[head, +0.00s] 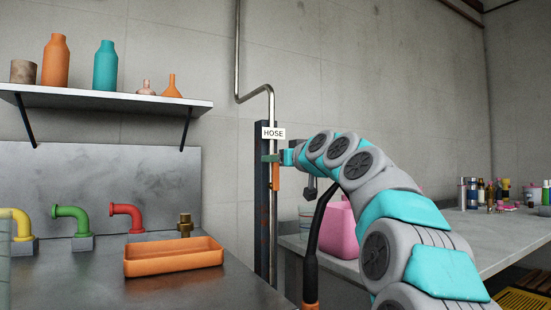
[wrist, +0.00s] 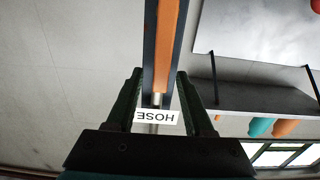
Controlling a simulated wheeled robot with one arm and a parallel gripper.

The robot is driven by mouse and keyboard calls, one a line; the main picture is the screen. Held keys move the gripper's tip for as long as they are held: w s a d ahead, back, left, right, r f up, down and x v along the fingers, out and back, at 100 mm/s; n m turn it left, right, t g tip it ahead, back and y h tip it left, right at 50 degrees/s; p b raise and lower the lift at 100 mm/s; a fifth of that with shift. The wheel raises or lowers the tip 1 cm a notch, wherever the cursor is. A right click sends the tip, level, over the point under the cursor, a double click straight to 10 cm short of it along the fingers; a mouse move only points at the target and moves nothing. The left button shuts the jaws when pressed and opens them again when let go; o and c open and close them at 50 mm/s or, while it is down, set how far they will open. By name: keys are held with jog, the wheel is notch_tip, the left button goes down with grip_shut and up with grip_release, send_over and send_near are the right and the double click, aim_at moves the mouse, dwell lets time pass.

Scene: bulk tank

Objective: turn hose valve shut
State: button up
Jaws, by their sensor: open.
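The hose valve's orange lever (head: 276,177) hangs upright along the vertical pipe on a dark post, below the white HOSE label (head: 273,133). In the wrist view, which is upside down, the orange lever (wrist: 168,40) runs from the top edge to between the fingertips. My gripper (head: 270,158) is at the valve, near the lever's upper end. In the wrist view my gripper (wrist: 159,72) is open, with one finger on each side of the lever and visible gaps. The valve body is mostly hidden behind the gripper. I cannot tell the exact depth between fingertips and lever.
A metal pipe (head: 237,50) runs down the wall. An orange tray (head: 174,257) and coloured pipe elbows (head: 127,215) are on the left counter. A wall shelf (head: 110,98) holds bottles. A pink container (head: 340,228) stands on the right counter, close to my arm.

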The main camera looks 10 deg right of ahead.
jog(key=shift+w+a, duration=0.15)
jog(key=shift+w, duration=0.3)
grip_shut()
dwell(1.2)
